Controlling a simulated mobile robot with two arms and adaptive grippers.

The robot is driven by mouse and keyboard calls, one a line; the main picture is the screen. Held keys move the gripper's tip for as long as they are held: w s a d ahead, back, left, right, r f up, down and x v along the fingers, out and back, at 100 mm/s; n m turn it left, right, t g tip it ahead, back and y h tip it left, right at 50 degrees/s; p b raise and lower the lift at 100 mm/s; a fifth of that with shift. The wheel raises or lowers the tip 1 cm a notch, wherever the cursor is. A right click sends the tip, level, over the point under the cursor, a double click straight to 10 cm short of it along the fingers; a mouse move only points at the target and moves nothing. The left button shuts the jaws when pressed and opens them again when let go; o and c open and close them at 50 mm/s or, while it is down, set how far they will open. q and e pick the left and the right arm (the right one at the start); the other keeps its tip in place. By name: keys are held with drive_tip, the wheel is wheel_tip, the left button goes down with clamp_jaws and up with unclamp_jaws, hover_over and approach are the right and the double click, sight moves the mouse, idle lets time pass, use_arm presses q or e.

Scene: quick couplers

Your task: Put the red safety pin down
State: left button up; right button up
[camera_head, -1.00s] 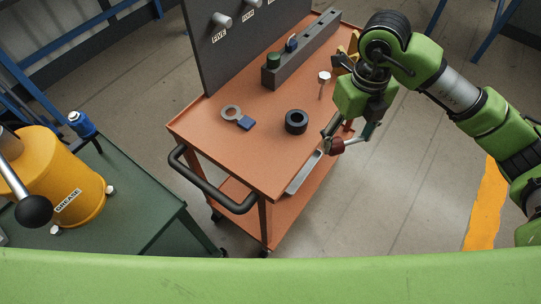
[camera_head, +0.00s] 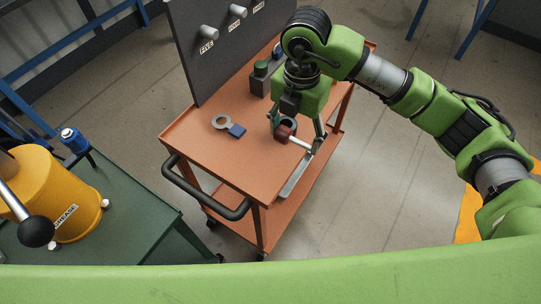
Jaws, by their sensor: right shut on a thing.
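The red safety pin (camera_head: 283,133) has a dark red head and a pale metal shank pointing to the lower right. My right gripper (camera_head: 297,138) is shut on it, over the right front part of the orange cart top (camera_head: 240,165). I cannot tell whether the pin touches the cart top or hangs just above it. A black ring (camera_head: 290,124) is just behind the pin and partly hidden by the gripper. My left gripper is not in view.
A grey ring with a blue tag (camera_head: 237,131) lies left of the gripper. A dark block with a green cap (camera_head: 261,68) stands behind, near the upright grey panel (camera_head: 215,65) with labelled pegs. The cart's front-left top is bare. A yellow grease drum (camera_head: 60,190) stands on a green table.

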hover_over(272, 169)
wheel_tip(272, 169, down, 6)
drive_tip(key=shift+d+r+p, duration=0.1)
drive_tip(key=shift+p, duration=0.35)
drive_tip(key=shift+f, duration=1.75)
drive_tip(key=shift+f, duration=0.15)
drive_tip(key=o, duration=1.2)
drive_tip(key=shift+c, duration=0.2)
wheel_tip(272, 169, up, 12)
drive_tip(key=b, duration=0.1)
drive_tip(key=shift+a+r, duration=0.2)
